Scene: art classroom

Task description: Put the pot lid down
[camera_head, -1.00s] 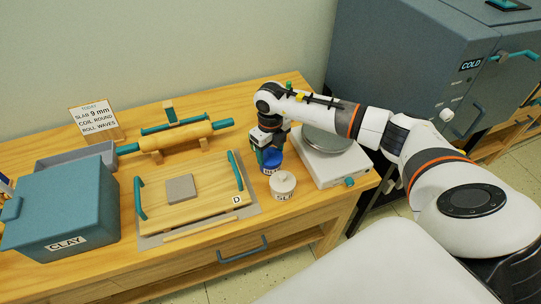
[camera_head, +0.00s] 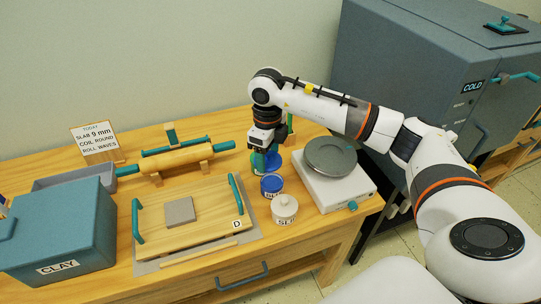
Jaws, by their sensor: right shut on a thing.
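My right gripper (camera_head: 262,153) points down over the back of the table. It is shut on the pot lid (camera_head: 274,161), a small blue round piece partly hidden by the fingers. The lid shows just behind the blue-labelled pot (camera_head: 271,187). The pot stands upright with its blue inside showing. Whether the lid touches the table is hard to tell. My left gripper is out of view.
A white lidded pot (camera_head: 284,208) stands in front of the blue pot. A scale with a grey round plate (camera_head: 331,154) is close on the right. The slab board (camera_head: 205,222) lies to the left, with a rolling pin (camera_head: 177,158) behind.

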